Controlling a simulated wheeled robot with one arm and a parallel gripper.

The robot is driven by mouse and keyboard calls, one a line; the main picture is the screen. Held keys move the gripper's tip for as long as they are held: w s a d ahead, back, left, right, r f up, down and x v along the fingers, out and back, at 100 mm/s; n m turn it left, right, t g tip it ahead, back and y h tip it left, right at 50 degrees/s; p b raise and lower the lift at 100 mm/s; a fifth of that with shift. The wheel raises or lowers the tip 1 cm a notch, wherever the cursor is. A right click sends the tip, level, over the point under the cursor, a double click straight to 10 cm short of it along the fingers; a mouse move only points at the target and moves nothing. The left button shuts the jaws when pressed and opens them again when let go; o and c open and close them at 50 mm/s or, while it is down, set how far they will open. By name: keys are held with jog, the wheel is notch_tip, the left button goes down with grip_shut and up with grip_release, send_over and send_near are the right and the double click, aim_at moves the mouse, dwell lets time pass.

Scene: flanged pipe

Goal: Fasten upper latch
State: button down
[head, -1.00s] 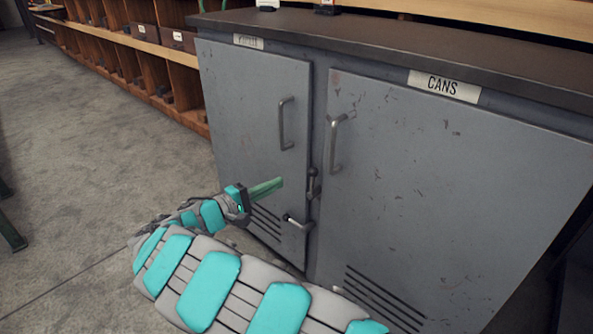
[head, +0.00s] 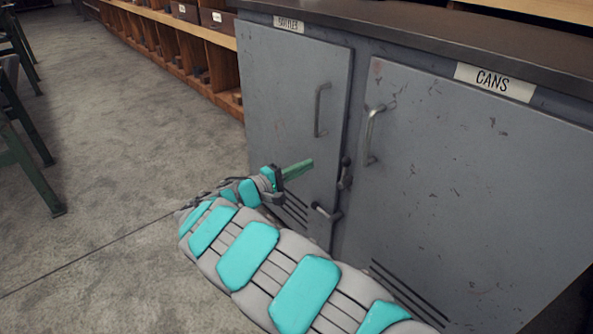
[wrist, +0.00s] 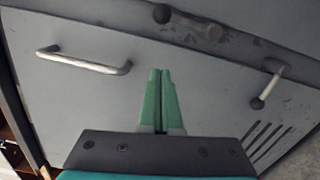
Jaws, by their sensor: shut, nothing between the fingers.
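A grey metal cabinet has a left door (head: 285,105) and a right door (head: 470,190), both looking closed. A dark latch (head: 345,172) sits at the gap between the doors, and it also shows at the top of the wrist view (wrist: 185,25). Lower down, a metal lever (head: 325,212) sticks out near the left door's edge; it shows at right in the wrist view (wrist: 268,85). Which way each latch is set is too small to tell. My gripper (head: 308,164) is shut and empty, its green fingers in front of the left door, left of the dark latch and apart from it.
The left door handle (head: 321,110) is above my gripper; the right door handle (head: 372,135) is to the right. Wooden shelving (head: 180,50) stands at the back left. Green-legged furniture (head: 35,165) stands at far left. The floor (head: 120,170) between is clear.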

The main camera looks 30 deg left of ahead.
jog(key=x, duration=0.5)
jog(key=shift+d+r, duration=0.1)
jog(key=shift+s+d+r, duration=0.1)
jog(key=shift+s+d, duration=0.05)
jog(key=shift+d, duration=0.25)
jog(key=shift+s+d+r, duration=0.1)
jog(key=shift+d, duration=0.35)
jog(key=shift+s+d+r, duration=0.1)
jog(key=shift+s+d, duration=0.1)
jog(key=shift+d, duration=0.75)
jog(key=shift+s+d+m+b, duration=0.1)
jog(key=shift+d+m+b, duration=0.1)
jog(key=shift+m+b, duration=0.35)
